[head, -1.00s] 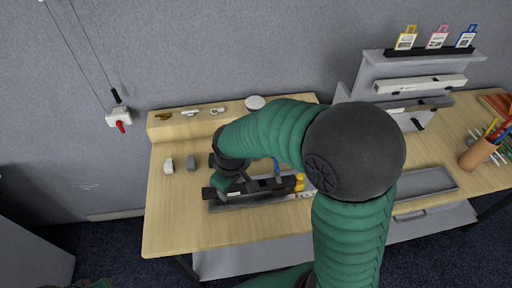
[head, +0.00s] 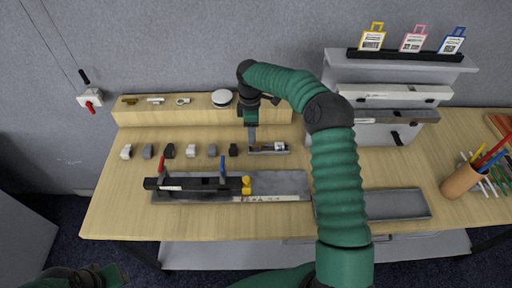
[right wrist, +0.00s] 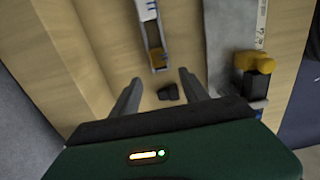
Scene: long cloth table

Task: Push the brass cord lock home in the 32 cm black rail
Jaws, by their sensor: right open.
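The black rail (head: 200,187) lies in a grey fixture (head: 290,182) with a red and a blue upright handle. A yellow piece (head: 246,185) sits at its right end and shows in the right wrist view (right wrist: 255,62). A small tray (head: 285,151) behind the rail holds a brass-coloured piece (right wrist: 157,57); another brass-coloured piece (head: 129,100) lies on the back ledge. I cannot tell which is the cord lock. My right gripper (head: 252,137) is open and empty, pointing down beside the tray's left end. My left gripper (head: 110,276) is at the bottom left edge, its jaws unclear.
Several small grey, white and black blocks (head: 169,151) stand in a row behind the rail; a black one (right wrist: 167,92) shows between my right fingers. A grey tray (head: 398,205), a stepped rack (head: 400,65) and a pencil cup (head: 462,183) are at the right. The front left table is clear.

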